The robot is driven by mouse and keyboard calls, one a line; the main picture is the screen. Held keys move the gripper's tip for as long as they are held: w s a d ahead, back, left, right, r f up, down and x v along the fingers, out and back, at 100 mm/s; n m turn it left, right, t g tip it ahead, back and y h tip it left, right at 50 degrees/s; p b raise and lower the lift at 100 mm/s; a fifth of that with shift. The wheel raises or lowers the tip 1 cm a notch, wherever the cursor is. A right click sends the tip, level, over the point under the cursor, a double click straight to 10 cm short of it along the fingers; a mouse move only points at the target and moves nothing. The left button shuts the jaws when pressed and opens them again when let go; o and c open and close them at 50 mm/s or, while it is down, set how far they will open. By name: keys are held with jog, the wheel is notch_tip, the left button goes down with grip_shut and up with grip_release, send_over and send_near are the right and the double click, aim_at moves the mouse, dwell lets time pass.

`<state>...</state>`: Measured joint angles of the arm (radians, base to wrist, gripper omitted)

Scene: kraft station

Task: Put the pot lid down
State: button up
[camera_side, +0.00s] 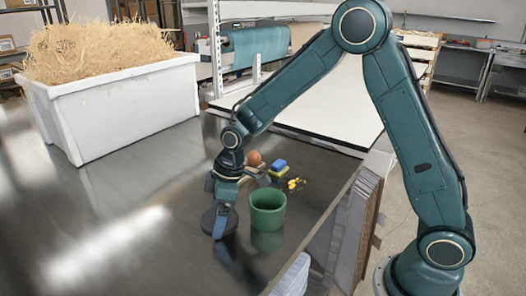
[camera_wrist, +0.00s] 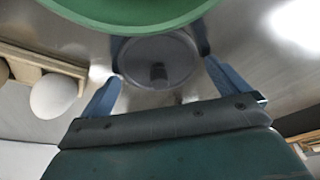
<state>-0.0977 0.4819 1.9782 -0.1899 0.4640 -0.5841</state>
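The pot lid (camera_side: 207,222) is a dark grey disc left of the green pot (camera_side: 267,214). In the wrist view the lid (camera_wrist: 140,55) has a small dark knob and spans the space between my two blue fingers. My gripper (camera_side: 222,222) points down, with one finger in front of the lid's near side and the other hidden. In the wrist view the fingers of my gripper (camera_wrist: 160,55) meet the lid's rim on both sides. The lid is low, near the tabletop; whether it touches is unclear. The green pot's rim (camera_wrist: 130,18) crosses the top of the wrist view.
A white straw-filled tub (camera_side: 130,105) stands far left. The metal tabletop (camera_side: 130,210) left of the lid is clear.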

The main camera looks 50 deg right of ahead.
aim_at(234, 217)
jog(key=shift+r, duration=0.1)
jog(key=v, duration=1.2)
jog(key=shift+r, duration=0.1)
dwell(0.5)
jog(key=s+d+r+m+t, duration=0.1)
jog(key=s+d+r+m, duration=0.1)
jog(key=s, duration=0.6)
jog(key=s+d+r+m+t+h, duration=0.1)
jog(key=s+m, duration=0.3)
jog(key=s, duration=0.4)
jog(key=s+d+r+m+t+h, duration=0.1)
jog(key=s+d+r+m, duration=0.2)
jog(key=s, duration=0.6)
jog(key=shift+d+r, duration=0.35)
jog(key=shift+r, duration=0.15)
